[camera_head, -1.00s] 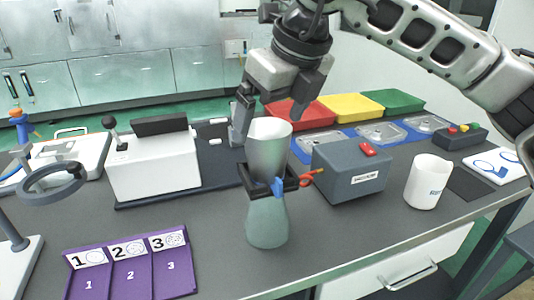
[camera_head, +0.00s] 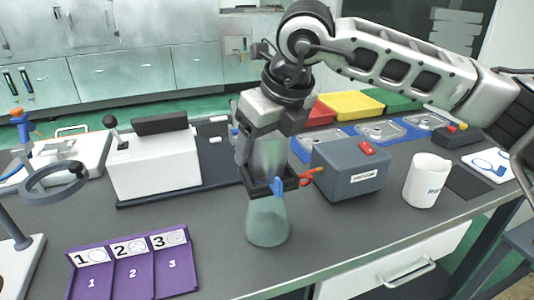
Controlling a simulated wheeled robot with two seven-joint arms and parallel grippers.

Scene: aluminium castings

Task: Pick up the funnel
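The funnel (camera_head: 270,158) is a pale, translucent piece, wide at the top and narrowing downward. The gripper body hides the funnel's rim. My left gripper is not in view.
A grey box with a red button (camera_head: 350,182) stands close right of the funnel, and a white cup (camera_head: 426,181) farther right. A white machine (camera_head: 152,170) stands left. A purple numbered tray (camera_head: 132,284) lies front left. Coloured bins (camera_head: 352,106) are behind.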

